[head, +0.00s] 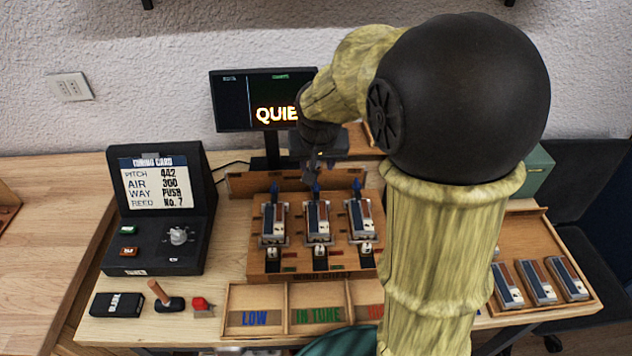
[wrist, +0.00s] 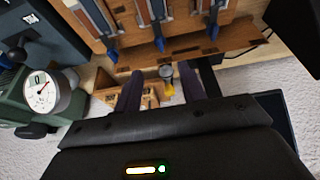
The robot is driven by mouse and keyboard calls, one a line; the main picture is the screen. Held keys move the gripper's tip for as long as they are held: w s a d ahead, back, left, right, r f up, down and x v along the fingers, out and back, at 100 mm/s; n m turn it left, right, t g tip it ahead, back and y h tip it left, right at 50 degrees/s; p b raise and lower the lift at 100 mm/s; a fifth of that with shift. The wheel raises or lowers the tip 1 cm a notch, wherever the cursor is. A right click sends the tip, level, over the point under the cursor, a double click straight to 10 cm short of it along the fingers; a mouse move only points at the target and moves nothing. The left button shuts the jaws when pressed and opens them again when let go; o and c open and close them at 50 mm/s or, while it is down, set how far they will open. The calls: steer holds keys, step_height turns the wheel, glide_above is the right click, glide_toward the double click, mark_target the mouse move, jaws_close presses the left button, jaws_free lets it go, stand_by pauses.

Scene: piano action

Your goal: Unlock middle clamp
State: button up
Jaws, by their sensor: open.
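A wooden clamp block (head: 312,266) on the bench holds three clamps side by side, each over a metal-and-wood piece. The middle clamp's blue lever (head: 316,189) stands at the back of its piece; the lever also shows in the wrist view (wrist: 159,43). The middle piece (head: 318,218) lies in front of it. My gripper (head: 313,172) is above and behind the middle clamp, partly hidden by my arm. In the wrist view its two dark fingers (wrist: 161,74) are apart and empty, with the middle lever beyond the gap. I see no contact with it.
The left lever (head: 274,189) and right lever (head: 357,188) stand close on either side. A monitor (head: 232,100) is behind the block. A sorting tray (head: 240,294) is in front, and a tray with several pieces (head: 528,236) is at right. A dial gauge (wrist: 42,92) shows in the wrist view.

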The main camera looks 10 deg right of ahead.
mark_target(316, 184)
steer(key=x, duration=1.1)
steer(key=shift+f, duration=0.1)
jaws_close()
